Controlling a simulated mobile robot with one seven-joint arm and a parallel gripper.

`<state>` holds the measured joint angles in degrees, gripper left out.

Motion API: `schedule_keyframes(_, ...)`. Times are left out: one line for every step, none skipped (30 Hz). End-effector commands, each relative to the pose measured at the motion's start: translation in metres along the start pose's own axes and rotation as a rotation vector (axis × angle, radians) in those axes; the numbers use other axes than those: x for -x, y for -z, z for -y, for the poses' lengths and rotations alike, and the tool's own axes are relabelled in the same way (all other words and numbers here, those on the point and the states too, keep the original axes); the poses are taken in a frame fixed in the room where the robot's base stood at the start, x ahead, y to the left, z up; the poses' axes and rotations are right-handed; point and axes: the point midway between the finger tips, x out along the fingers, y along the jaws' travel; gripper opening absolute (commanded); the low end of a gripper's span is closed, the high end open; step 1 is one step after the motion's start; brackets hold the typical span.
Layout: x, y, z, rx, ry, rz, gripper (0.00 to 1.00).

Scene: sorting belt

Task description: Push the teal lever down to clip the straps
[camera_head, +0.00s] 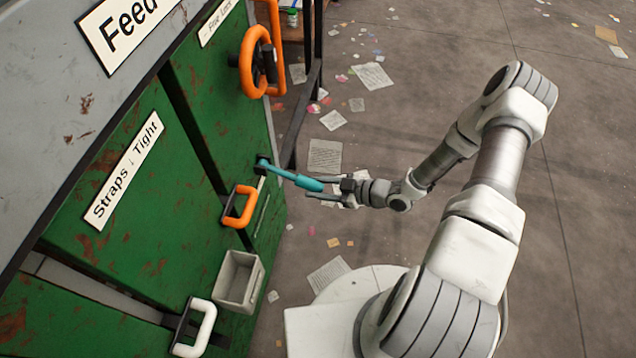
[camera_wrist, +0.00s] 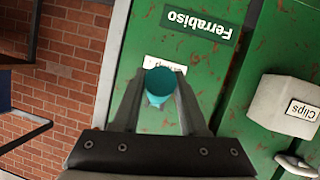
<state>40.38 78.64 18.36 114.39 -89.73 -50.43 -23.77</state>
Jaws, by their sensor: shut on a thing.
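The teal lever (camera_head: 290,175) sticks out from the green machine panel on a dark pivot, with a thicker teal grip at its outer end. My gripper (camera_head: 330,190) is at that outer end. In the wrist view the round teal end of the lever (camera_wrist: 160,82) sits between the two fingers of my gripper (camera_wrist: 160,100), which are shut on it. The "Straps ↓ Tight" sign (camera_head: 125,170) is on the panel to the left of the lever. The lever's pivot is hidden behind its grip in the wrist view.
An orange handle (camera_head: 231,221) is just below and left of the lever, and an orange wheel (camera_head: 245,62) is above it. A grey bin (camera_head: 257,282) and a white handle (camera_head: 208,325) are lower on the machine. Papers litter the open floor at right.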

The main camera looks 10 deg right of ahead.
Motion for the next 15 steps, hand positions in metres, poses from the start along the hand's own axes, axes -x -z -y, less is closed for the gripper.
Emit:
schedule_keyframes(-0.0014, -0.0017, 0.0011, -0.001, 0.0, -0.001, 0.0)
schedule_keyframes(-0.0014, -0.0017, 0.0014, -0.002, 0.0, -0.002, 0.0)
schedule_keyframes(-0.0015, -0.0018, 0.0016, -0.002, 0.0, -0.003, 0.0)
schedule_keyframes(-0.0015, -0.0018, 0.0017, -0.002, 0.0, -0.004, 0.0)
schedule_keyframes(-0.0015, -0.0018, 0.0018, -0.002, 0.0, -0.004, 0.0)
schedule_keyframes(-0.0016, -0.0018, 0.0018, -0.002, 0.0, -0.004, 0.0)
schedule_keyframes(-0.0017, -0.0018, 0.0018, -0.002, 0.0, -0.004, 0.0)
schedule_keyframes(-0.0017, -0.0019, 0.0019, -0.002, 0.0, -0.003, 0.0)
schedule_keyframes(-0.0018, -0.002, 0.0019, -0.002, 0.0, -0.003, 0.0)
schedule_keyframes(-0.0019, -0.0021, 0.0019, -0.003, 0.0, -0.003, 0.0)
schedule_keyframes(-0.0019, -0.0021, 0.0019, -0.003, 0.0, -0.003, 0.0)
schedule_keyframes(-0.002, -0.0022, 0.002, -0.003, 0.0, -0.002, 0.0)
schedule_keyframes(-0.002, -0.0023, 0.002, -0.003, 0.001, -0.002, 0.0)
schedule_keyframes(-0.0021, -0.0024, 0.002, -0.003, 0.001, -0.002, 0.48)
schedule_keyframes(-0.002, -0.0023, 0.002, -0.003, 0.0, -0.002, 0.55)
